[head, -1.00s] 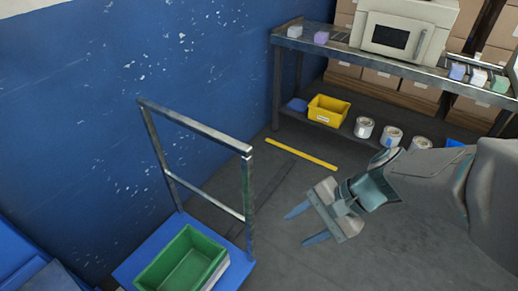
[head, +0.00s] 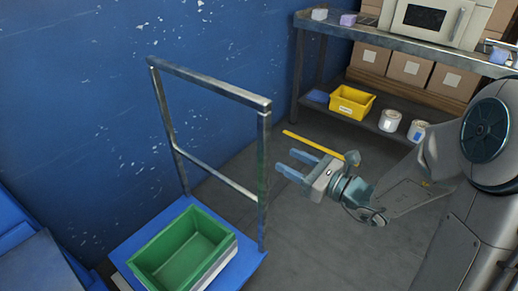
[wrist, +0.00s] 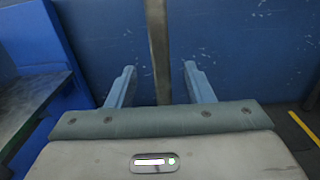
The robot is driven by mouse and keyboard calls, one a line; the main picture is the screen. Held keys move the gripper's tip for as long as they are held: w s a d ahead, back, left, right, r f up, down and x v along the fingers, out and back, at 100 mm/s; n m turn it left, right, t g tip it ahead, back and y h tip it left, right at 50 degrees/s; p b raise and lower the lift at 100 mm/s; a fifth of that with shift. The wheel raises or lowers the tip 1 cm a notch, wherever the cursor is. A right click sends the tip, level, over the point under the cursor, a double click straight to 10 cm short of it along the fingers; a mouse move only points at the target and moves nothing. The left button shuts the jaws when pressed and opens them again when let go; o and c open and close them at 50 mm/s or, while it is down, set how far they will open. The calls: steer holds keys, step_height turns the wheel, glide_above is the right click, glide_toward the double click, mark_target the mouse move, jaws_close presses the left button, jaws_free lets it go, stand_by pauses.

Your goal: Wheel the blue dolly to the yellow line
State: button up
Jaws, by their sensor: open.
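The blue dolly (head: 120,268) stands at the lower left in the head view, with a metal push handle frame (head: 210,84) rising from its far side. A green bin (head: 185,250) sits on its deck. The yellow line (head: 312,142) lies on the floor beyond the dolly, short of the shelf, partly behind my gripper. My gripper (head: 285,164) is open and empty, to the right of the handle frame and apart from it. In the wrist view, a vertical metal post (wrist: 158,50) shows beyond and between the two open fingers (wrist: 160,85).
A blue wall (head: 90,90) runs along the left. A metal workbench (head: 390,36) at the back carries a beige machine (head: 425,18); its lower shelf holds a yellow bin (head: 351,103) and white cans (head: 390,120). Grey floor between dolly and bench is clear.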

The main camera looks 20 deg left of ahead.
mark_target(269, 150)
steer(key=b+x, duration=0.2)
steer(key=x, duration=0.8)
steer(key=shift+w+a, duration=0.1)
steer(key=shift+a, duration=0.25)
jaws_close()
steer(key=shift+w+d, duration=0.1)
